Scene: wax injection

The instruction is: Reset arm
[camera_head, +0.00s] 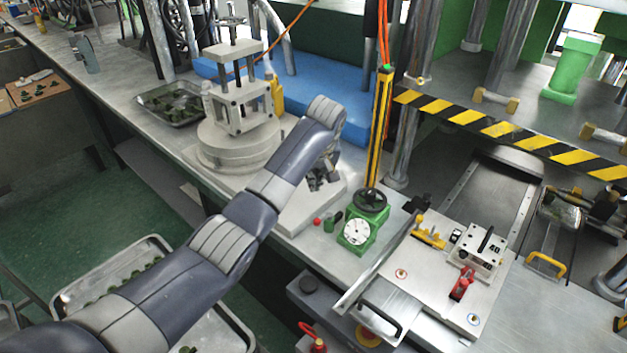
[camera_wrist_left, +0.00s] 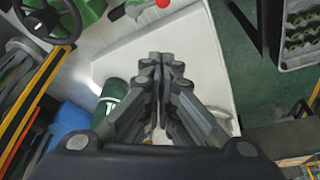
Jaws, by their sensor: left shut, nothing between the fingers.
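My left arm reaches in from the lower left in the head view. Its gripper (camera_head: 322,178) hangs over a grey-white plate on the bench, between the round press fixture and the green gauge. In the left wrist view the left gripper (camera_wrist_left: 163,62) is shut, its fingers together with nothing between them, above the pale plate (camera_wrist_left: 195,50). My right gripper is not in view.
A green dial gauge (camera_head: 357,232) with a black handwheel stands right of the gripper. A round-based press fixture (camera_head: 235,143) stands to the left, with a tray (camera_head: 172,112) of dark parts behind it. A mould plate (camera_head: 440,282) lies on the right. Another tray (camera_head: 75,292) is below my arm.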

